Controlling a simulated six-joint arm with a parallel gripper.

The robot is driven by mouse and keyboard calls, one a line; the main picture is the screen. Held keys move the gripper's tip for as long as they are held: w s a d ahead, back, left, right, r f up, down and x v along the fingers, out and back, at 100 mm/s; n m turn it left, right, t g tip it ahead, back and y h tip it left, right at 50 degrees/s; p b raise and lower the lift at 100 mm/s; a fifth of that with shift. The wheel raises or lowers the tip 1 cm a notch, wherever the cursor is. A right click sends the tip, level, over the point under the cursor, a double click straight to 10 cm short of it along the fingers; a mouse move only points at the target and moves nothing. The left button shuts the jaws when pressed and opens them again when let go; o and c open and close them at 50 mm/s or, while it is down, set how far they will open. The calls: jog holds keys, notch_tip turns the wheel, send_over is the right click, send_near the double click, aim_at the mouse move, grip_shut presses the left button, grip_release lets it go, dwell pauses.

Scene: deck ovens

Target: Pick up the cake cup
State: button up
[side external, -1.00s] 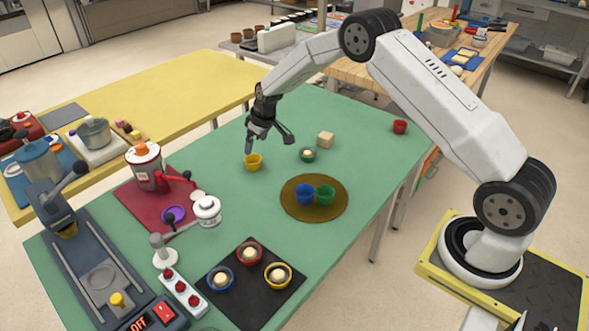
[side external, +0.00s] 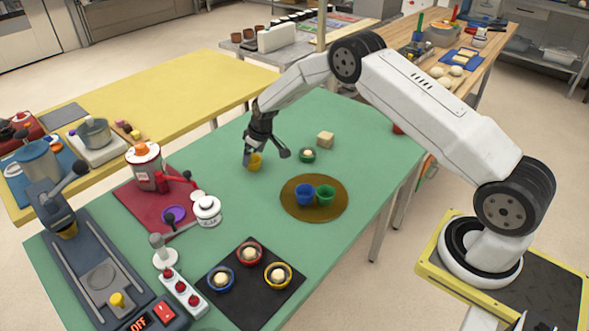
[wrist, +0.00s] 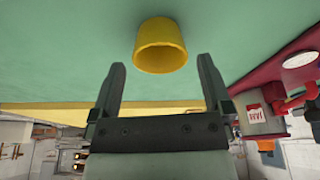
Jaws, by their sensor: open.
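Which cup the task means by the cake cup I cannot tell. My gripper (side external: 266,154) is open just over the yellow cup, with one finger partly in front of it. In the wrist view the yellow cup (wrist: 160,46) lies beyond the fingertips of my gripper (wrist: 161,62), roughly centred between them. A blue cup (side external: 304,195) and a green cup (side external: 325,194) stand on a round brown mat (side external: 302,214).
A black tray (side external: 236,296) holds filled cups at the front. A red mat (side external: 140,200) with appliances lies at left.

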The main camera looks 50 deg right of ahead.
jog(key=shift+x, duration=1.3)
jog(key=c, duration=1.1)
jog(key=shift+r, duration=0.15)
